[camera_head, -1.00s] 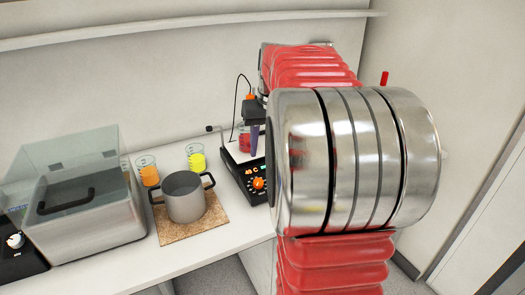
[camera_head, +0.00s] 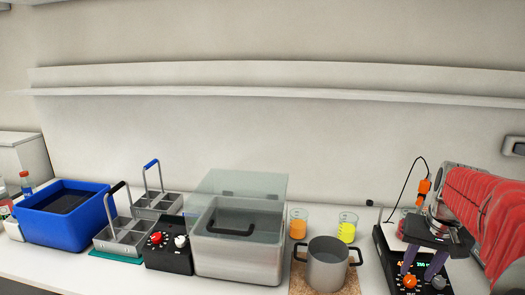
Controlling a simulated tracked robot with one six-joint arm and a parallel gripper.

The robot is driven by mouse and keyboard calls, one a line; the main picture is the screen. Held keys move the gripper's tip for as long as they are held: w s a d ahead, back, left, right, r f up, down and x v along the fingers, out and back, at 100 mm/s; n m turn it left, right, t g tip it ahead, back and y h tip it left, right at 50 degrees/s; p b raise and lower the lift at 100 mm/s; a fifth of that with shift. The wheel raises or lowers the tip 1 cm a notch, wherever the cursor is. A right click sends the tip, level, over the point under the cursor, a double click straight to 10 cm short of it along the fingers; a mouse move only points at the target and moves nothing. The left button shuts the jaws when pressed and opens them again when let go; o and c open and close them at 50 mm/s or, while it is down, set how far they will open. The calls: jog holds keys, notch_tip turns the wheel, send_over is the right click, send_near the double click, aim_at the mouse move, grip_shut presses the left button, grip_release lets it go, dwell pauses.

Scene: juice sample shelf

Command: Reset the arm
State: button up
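My arm reaches in from the right edge, with red bellows and metal joints. My gripper (camera_head: 420,272) points down in front of the black hotplate stirrer (camera_head: 386,262) at the right end of the counter. Its two purple fingers are apart and I see nothing held between them. The gripper hides part of the stirrer and most of a beaker on its plate. I cannot tell whether the fingertips touch the stirrer.
Along the counter stand a grey pot (camera_head: 328,265) on a cork mat, an orange beaker (camera_head: 298,229), a yellow beaker (camera_head: 347,232), a lidded bath (camera_head: 230,262), a black control box (camera_head: 168,258), handled metal racks (camera_head: 125,243) and a blue bin (camera_head: 60,230). A long shelf (camera_head: 250,92) above is empty.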

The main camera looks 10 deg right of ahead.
jog(key=s+a+n+t, duration=0.1)
jog(key=s+a, duration=0.3)
jog(key=a, duration=0.5)
jog(key=s+a+n+t, duration=0.1)
jog(key=s+a+n, duration=0.2)
jog(key=a, duration=0.6)
jog(key=s+a+n+t, duration=0.1)
jog(key=s+a, duration=0.3)
jog(key=a, duration=0.5)
jog(key=shift+s+a+f+n+y, duration=0.15)
jog(key=shift+s+f+n+y, duration=0.2)
jog(key=shift+n, duration=0.25)
jog(key=shift+w+r, duration=0.1)
